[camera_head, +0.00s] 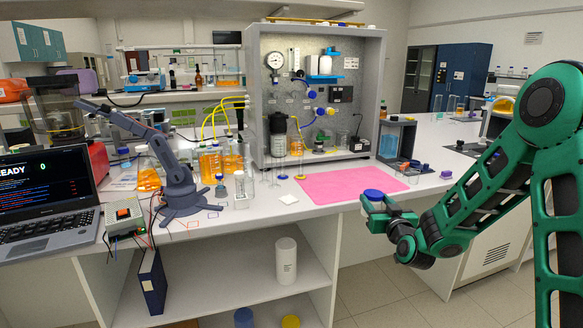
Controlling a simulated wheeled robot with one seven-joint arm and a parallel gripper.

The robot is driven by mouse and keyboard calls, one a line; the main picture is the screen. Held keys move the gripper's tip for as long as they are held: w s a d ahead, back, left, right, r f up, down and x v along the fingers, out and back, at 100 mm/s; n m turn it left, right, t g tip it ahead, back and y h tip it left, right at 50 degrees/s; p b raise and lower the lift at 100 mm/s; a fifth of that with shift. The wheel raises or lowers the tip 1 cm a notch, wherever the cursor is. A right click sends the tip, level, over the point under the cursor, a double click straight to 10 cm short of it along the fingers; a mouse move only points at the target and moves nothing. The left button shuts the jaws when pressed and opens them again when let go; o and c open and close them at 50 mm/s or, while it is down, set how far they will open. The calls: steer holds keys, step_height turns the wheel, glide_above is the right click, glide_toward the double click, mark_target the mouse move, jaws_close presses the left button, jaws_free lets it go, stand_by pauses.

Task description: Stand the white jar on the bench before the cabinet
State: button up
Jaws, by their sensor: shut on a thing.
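My gripper (377,213) is shut on a jar with a blue lid (373,194). The fingers hide most of its body; a little pale surface shows under the lid. It appears upright, at the front right of the bench (245,222); I cannot tell how high above the bench it is. The open-fronted grey cabinet (371,75) stands on the bench behind a pink mat (345,184). A plain white cylinder (286,262) stands on the shelf below the bench, apart from my gripper.
A grey desktop arm (180,190) and a laptop (45,200) fill the left. Small items (412,170) stand right of the mat. The mat is bare.

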steer(key=s+d+f, duration=0.1)
steer(key=s+f, duration=0.2)
steer(key=f, duration=0.7)
steer(key=s+d+f+h, duration=0.1)
steer(key=s+f, duration=0.3)
steer(key=f, duration=0.6)
steer(key=shift+d+f+m+h, duration=0.3)
steer(key=shift+d+f+m, duration=0.1)
steer(key=shift+d, duration=0.4)
steer(key=shift+w+d, duration=0.1)
steer(key=shift+d, duration=0.1)
